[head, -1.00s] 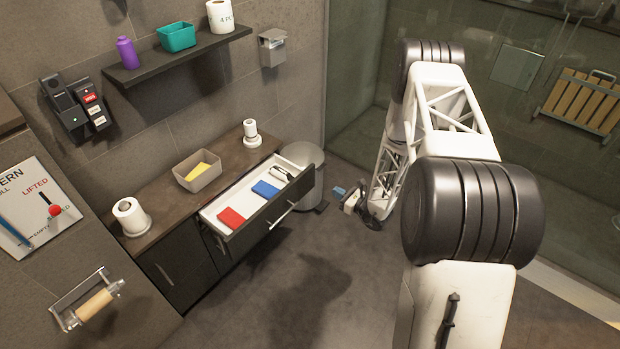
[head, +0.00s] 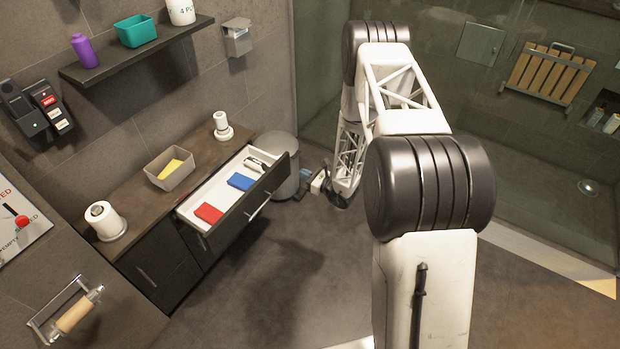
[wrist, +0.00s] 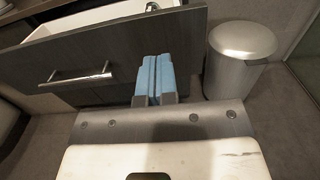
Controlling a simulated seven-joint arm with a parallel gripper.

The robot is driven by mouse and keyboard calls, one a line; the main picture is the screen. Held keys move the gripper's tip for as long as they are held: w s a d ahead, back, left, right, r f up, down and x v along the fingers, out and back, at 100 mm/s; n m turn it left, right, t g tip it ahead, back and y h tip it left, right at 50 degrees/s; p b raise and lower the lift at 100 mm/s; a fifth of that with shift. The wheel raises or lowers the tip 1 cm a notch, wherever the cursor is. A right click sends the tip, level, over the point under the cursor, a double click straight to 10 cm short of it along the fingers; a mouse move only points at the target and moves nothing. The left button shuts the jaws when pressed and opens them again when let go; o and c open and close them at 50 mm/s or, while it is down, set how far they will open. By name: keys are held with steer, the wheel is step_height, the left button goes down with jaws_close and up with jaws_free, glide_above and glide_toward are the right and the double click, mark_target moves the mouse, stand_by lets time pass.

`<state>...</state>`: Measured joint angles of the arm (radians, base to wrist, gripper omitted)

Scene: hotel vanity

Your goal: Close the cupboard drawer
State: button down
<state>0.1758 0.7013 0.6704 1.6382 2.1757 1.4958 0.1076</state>
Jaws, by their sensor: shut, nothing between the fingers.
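The cupboard drawer (head: 236,217) stands pulled out from the dark cupboard (head: 163,262). It has a white inside and a dark front with a bar handle (head: 259,207). A red item (head: 208,213), a blue item (head: 240,181) and a small black-and-white item (head: 256,164) lie in it. In the wrist view the drawer front (wrist: 118,48) and its handle (wrist: 80,76) are close ahead. My gripper (wrist: 153,60) has blue fingers, shut and empty, in front of the right part of the drawer front. In the head view my gripper (head: 306,174) is right of the drawer. I cannot tell whether it touches the front.
A metal bin (head: 284,160) stands just right of the drawer; it is also close on the right in the wrist view (wrist: 240,60). The cupboard top carries a tan container (head: 170,176) and paper rolls (head: 104,219). The floor in front is clear.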

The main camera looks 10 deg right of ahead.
mark_target(280, 163)
steer(key=x, duration=0.9)
steer(key=shift+w+a, duration=0.1)
steer(key=x, duration=1.6)
steer(key=shift+w+a+f, duration=0.1)
steer(key=shift+w+a, duration=0.05)
steer(key=v, duration=1.4)
steer(key=c, duration=1.8)
jaws_free()
steer(key=shift+c, duration=0.2)
